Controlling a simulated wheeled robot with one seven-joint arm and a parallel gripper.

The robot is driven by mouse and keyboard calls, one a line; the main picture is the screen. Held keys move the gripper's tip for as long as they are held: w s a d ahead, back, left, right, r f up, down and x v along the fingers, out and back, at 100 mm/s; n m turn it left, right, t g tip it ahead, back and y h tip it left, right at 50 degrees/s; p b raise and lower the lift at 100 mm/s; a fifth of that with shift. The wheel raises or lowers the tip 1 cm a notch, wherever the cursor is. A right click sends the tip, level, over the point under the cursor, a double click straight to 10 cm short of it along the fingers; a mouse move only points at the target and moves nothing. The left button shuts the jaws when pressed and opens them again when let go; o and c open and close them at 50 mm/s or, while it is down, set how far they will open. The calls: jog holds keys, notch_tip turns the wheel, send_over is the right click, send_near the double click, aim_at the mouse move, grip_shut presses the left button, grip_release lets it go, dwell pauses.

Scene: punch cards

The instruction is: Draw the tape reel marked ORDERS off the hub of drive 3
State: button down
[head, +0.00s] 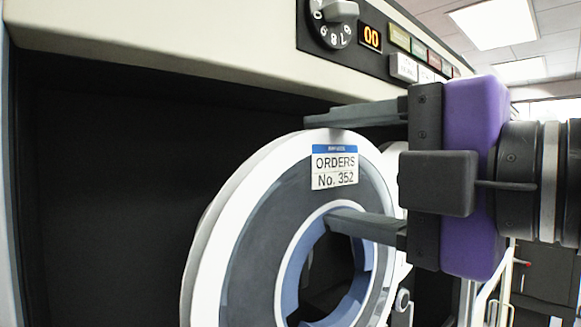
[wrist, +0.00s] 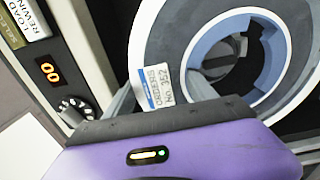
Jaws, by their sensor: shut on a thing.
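The tape reel (head: 247,222) has a white rim, a dark grey face and a blue inner ring. Its label reads ORDERS No. 352. The reel (wrist: 150,60) also shows in the wrist view. My gripper (head: 322,168), with a purple body, comes in from the right and is shut on the reel. One finger lies at the top outer rim, the other at the inner ring's edge. The reel's centre opening is dark, with a notched inner edge. No drive number is readable.
The reel stands before the dark recess (head: 95,190) of a cream cabinet (head: 170,45). Above are a numbered dial (head: 331,28), an orange display (head: 370,37) reading 00 and a row of buttons (head: 404,67). Another white round part (head: 392,163) shows behind the reel at right.

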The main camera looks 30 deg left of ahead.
jog(key=shift+d+r, duration=0.1)
jog(key=b+v, duration=0.1)
jog(key=v, duration=0.9)
jog(key=shift+s+d, duration=0.2)
jog(key=shift+d, duration=0.15)
dwell(0.3)
dwell(0.4)
